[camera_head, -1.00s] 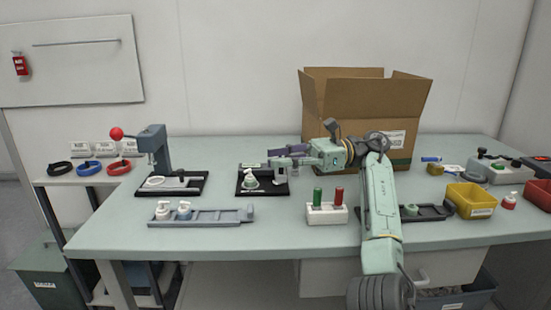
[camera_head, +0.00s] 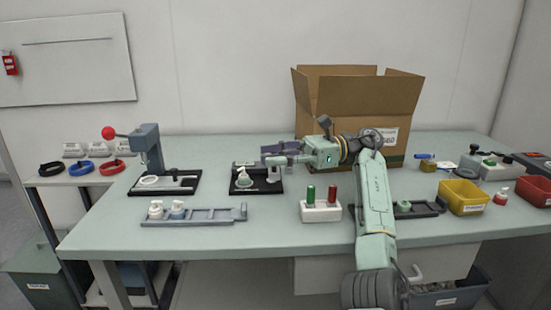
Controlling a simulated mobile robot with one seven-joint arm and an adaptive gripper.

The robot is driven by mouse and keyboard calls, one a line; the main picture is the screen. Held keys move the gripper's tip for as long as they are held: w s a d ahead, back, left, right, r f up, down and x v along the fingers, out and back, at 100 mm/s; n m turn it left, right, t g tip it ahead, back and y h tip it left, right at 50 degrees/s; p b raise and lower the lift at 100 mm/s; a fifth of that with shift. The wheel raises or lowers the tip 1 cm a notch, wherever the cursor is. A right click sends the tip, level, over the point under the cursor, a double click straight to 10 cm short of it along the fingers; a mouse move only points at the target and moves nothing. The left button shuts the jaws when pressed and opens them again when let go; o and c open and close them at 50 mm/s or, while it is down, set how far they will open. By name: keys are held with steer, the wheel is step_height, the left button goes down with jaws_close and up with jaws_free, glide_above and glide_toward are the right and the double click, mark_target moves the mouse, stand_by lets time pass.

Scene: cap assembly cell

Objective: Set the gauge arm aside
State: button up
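A black gauge fixture (camera_head: 241,190) stands on the table left of centre. A white pump bottle with a pale green cap (camera_head: 244,181) stands upright on it. A pale, narrow arm-like piece, which looks like the gauge arm (camera_head: 243,164), lies across behind the cap, near the grey post (camera_head: 274,174) at the fixture's right. My gripper (camera_head: 268,155), with purplish fingers, reaches in from the right and overlaps the back of the fixture in the picture. I cannot tell whether it touches the gauge arm, or how far its fingers are apart.
A press with a red ball handle (camera_head: 150,150) stands to the left. A grey rack (camera_head: 215,215) with two white pump tops and a white block with green and red handles (camera_head: 320,212) are in front. A large cardboard box (camera_head: 350,105) is behind.

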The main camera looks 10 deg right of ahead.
step_height(320, 180, up, 10)
steer(key=shift+f, duration=0.1)
steer(key=shift+f, duration=0.1)
stand_by(0.4)
